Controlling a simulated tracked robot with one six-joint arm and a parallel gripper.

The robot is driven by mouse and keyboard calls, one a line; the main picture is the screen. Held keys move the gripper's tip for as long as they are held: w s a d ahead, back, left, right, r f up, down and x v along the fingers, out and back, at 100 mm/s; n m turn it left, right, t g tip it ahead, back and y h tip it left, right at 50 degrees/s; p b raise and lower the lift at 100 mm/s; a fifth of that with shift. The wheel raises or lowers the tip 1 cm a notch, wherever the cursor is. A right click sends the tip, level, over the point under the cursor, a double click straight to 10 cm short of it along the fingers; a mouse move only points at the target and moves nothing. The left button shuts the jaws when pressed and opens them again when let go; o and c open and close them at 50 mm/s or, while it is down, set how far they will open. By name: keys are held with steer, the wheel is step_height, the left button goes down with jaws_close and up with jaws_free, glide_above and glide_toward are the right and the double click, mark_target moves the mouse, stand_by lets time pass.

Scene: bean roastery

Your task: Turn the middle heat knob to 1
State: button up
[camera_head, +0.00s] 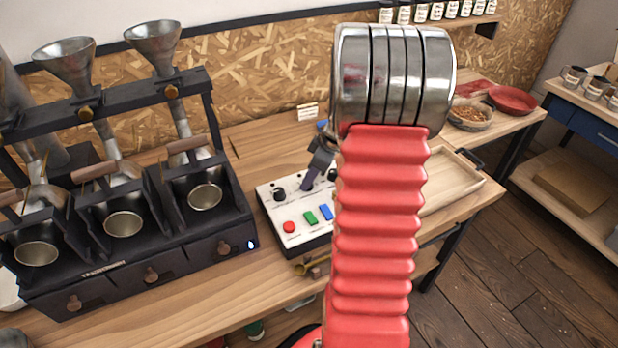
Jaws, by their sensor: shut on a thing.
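A white control box (270,212) with a dark base stands on the wooden bench. Black knobs sit along its upper part, with red, green and blue buttons below them. The left knob (279,194) is in plain view, and the right knob (332,174) shows at the edge of my red arm. My gripper (307,184) reaches down from behind the arm and is shut at the middle knob. The fingers hide that knob, so I cannot read its setting. The arm covers the box's right part.
A dark roaster (217,249) with several funnels and metal cups stands left of the box. A wooden tray (455,188) lies to the right, partly behind my arm. A small sign (307,112) stands behind the box. Bench in front is mostly clear.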

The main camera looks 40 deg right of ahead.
steer(key=shift+m, duration=0.5)
steer(key=m+h, duration=0.1)
steer(key=m, duration=0.1)
steer(key=m+h, duration=0.1)
steer(key=m, duration=0.1)
steer(key=shift+a+m+t, duration=0.15)
steer(key=shift+m+t, duration=0.25)
steer(key=shift+a+m+g+h, duration=0.15)
steer(key=shift+m+h, duration=0.35)
steer(key=shift+m, duration=0.8)
steer(key=shift+a+m+g+h, duration=0.15)
steer(key=shift+m+h, duration=0.35)
steer(key=shift+m, duration=1.3)
steer(key=o, duration=1)
steer(key=shift+d, duration=0.1)
steer(key=shift+o, duration=0.2)
steer(key=v, duration=1.3)
steer(key=shift+a+r, duration=0.25)
steer(key=shift+r, duration=0.1)
